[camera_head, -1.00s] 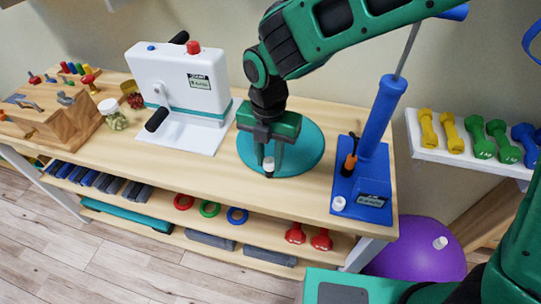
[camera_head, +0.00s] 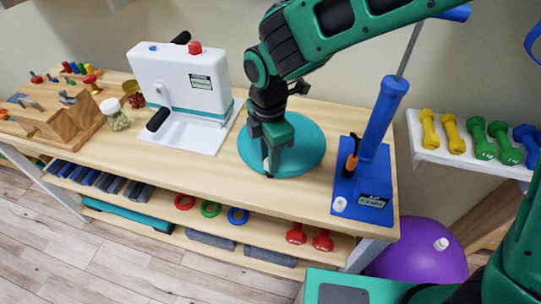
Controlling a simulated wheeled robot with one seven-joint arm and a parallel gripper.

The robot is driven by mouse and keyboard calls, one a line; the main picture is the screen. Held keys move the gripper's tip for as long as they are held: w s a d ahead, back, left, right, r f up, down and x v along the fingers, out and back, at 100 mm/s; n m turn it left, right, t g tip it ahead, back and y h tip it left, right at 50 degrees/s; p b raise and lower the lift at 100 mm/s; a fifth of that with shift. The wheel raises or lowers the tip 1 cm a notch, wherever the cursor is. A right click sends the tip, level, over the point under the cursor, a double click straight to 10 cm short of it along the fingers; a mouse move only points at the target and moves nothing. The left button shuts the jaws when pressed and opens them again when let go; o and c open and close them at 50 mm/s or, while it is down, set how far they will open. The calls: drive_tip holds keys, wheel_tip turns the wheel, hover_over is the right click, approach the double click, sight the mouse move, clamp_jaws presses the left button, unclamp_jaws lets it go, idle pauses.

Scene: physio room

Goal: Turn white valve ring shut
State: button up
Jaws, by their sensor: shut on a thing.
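A teal round cushion (camera_head: 312,150) lies flat on the wooden bench top. The small white valve ring is at the cushion's front edge, and only a pale sliver of it (camera_head: 265,165) shows beside my fingers. My gripper (camera_head: 270,163) points down at this edge and is shut on the white valve ring. My fingers and wrist hide most of the ring, so how far it is turned cannot be seen.
A blue pump (camera_head: 380,120) on a blue base stands to the right, with a white cap (camera_head: 340,204) on the base. A white crank machine (camera_head: 180,85) stands to the left. A purple ball (camera_head: 415,255) rests below the bench's right end. Bench space in front is clear.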

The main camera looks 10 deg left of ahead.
drive_tip(key=shift+w, duration=0.1)
idle(0.5)
drive_tip(key=o, duration=1)
